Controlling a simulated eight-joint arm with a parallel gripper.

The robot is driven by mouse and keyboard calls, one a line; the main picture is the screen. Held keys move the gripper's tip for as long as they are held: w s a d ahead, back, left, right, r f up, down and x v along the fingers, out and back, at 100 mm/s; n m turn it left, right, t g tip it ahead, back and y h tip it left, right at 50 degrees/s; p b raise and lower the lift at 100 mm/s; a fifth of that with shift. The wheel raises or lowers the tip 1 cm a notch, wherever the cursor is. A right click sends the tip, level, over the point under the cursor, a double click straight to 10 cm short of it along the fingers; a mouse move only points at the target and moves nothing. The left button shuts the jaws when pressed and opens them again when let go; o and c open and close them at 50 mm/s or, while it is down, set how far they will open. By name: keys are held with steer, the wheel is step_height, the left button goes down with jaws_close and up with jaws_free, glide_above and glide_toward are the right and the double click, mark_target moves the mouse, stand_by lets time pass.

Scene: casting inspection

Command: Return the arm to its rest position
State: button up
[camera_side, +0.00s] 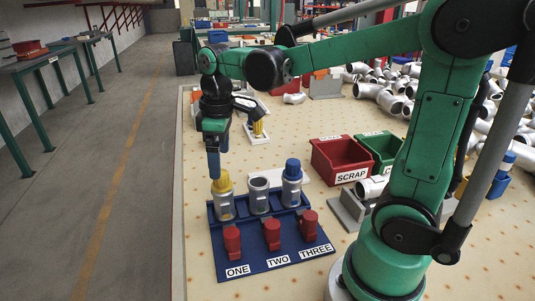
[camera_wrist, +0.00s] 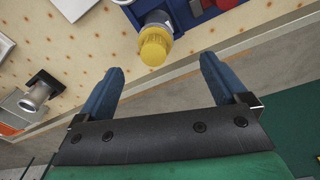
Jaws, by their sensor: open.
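My gripper (camera_side: 214,160) hangs pointing down above the back left of the blue fixture board (camera_side: 222,262) in the side view. In the wrist view my gripper (camera_wrist: 158,85) has its two blue fingers wide apart with nothing between them. A grey casting with a yellow plug (camera_side: 222,184) stands at station ONE, just below the fingertips in the side view; the yellow plug (camera_wrist: 154,46) shows beyond the fingers in the wrist view. A bare grey casting (camera_side: 259,196) stands at TWO. A casting with a blue plug (camera_side: 292,172) stands at THREE.
Red clamps (camera_side: 232,240) stand along the board's front. A red SCRAP bin (camera_side: 340,160) and a green bin (camera_side: 383,150) stand to the right. Pipe castings (camera_side: 390,100) are heaped at the back right. The table's left edge is close.

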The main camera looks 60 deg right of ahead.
steer(key=s+a+m+t, duration=0.4)
steer(key=s+m+t, duration=0.1)
steer(key=t, duration=0.1)
steer(key=shift+f, duration=0.45)
stand_by(1.0)
